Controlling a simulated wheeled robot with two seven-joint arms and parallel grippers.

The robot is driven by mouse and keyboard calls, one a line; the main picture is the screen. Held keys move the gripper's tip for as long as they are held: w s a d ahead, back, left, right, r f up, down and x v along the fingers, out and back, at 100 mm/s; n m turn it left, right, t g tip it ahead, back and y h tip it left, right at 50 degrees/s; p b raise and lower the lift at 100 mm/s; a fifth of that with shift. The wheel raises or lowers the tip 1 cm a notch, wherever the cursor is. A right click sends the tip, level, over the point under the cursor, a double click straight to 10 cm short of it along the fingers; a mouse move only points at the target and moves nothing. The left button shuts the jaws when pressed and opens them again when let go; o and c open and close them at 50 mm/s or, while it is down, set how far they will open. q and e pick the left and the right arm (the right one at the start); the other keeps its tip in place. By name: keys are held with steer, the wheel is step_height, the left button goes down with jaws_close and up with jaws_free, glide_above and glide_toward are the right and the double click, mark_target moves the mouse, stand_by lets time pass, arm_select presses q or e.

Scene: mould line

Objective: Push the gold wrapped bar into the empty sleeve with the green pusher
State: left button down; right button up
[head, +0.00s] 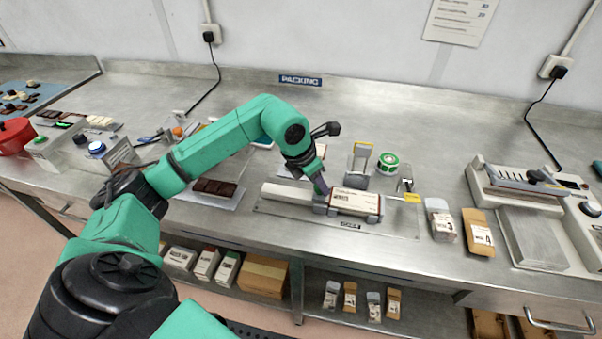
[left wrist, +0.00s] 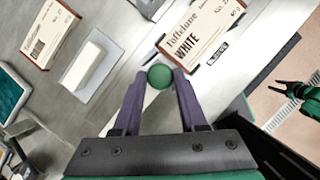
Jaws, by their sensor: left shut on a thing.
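My left gripper (head: 320,187) is shut on the green pusher's round knob (left wrist: 160,77), at the left end of a cream printed sleeve (head: 355,203). In the left wrist view the sleeve (left wrist: 205,32) reads WHITE and lies just beyond the fingertips. The sleeve lies on a metal fixture plate (head: 270,209), in line with a pale rail (head: 287,194) on its left. I cannot make out the gold wrapped bar; a small yellow piece (head: 412,198) shows past the sleeve's right end. My right gripper (left wrist: 284,89) hangs empty over the floor, fingers apart.
A dark chocolate slab (head: 214,188) lies on a tray left of the fixture. A green-labelled roll (head: 388,163) and a small stand (head: 360,162) are behind the sleeve. Packed pouches (head: 440,222) and a sealing machine (head: 525,188) stand at the right.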

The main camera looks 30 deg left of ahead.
arm_select(q)
steer(key=shift+d+r, duration=0.1)
steer(key=shift+d, duration=0.05)
steer(key=c, duration=0.8)
jaws_free()
steer(key=o, duration=0.3)
steer(key=shift+w+d, duration=0.1)
steer(key=shift+d, duration=0.1)
steer(key=shift+s+a+r, duration=0.2)
steer(key=shift+a+r, duration=0.05)
steer(key=shift+r, duration=0.1)
steer(key=b+v, duration=0.2)
steer(key=v, duration=1.1)
steer(key=shift+s+d+r, duration=0.1)
steer(key=shift+s+r, duration=0.05)
steer(key=shift+r, duration=0.2)
